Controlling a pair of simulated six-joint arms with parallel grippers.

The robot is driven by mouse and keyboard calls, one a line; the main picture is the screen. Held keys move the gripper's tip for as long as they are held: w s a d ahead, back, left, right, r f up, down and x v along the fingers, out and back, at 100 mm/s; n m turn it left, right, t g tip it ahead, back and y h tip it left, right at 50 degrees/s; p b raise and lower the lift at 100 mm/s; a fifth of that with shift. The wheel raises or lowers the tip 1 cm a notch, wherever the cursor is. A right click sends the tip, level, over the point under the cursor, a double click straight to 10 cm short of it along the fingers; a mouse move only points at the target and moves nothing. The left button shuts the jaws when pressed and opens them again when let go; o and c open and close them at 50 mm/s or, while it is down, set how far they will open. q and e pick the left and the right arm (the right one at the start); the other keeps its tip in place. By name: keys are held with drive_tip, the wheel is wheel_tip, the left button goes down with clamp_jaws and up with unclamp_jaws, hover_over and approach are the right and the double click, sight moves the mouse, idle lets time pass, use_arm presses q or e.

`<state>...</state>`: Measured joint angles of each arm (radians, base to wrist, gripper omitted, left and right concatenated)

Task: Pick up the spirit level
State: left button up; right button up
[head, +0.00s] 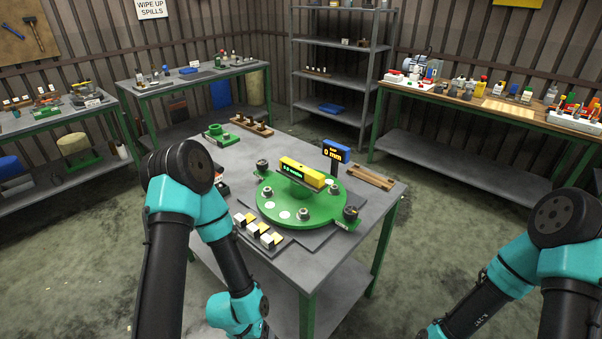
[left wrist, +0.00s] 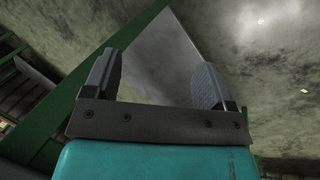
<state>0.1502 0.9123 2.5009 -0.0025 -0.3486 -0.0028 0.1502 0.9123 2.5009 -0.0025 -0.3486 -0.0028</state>
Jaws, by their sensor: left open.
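The spirit level, a yellow bar with a lit green display on its side (head: 302,172), lies on top of the round green disperser plate (head: 318,211) on the middle table. My left arm reaches down at the left front of that table, and its gripper is out of the head view. In the left wrist view my left gripper (left wrist: 158,64) is open, with nothing between its fingers. It is well away from the spirit level, which does not show there. My right arm is at the lower right, and its gripper is outside the frame.
A blue "0 mm" display (head: 336,152) stands just behind the level. Small white and yellow blocks (head: 259,230) lie in front of the plate. A wooden rack (head: 370,178) is at the table's right. Bolt-like knobs (head: 302,214) stand on the plate around the level.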

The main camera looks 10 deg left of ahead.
use_arm(q)
drive_tip(key=shift+c, duration=0.3)
drive_tip(key=shift+c, duration=0.8)
drive_tip(key=shift+w, duration=0.1)
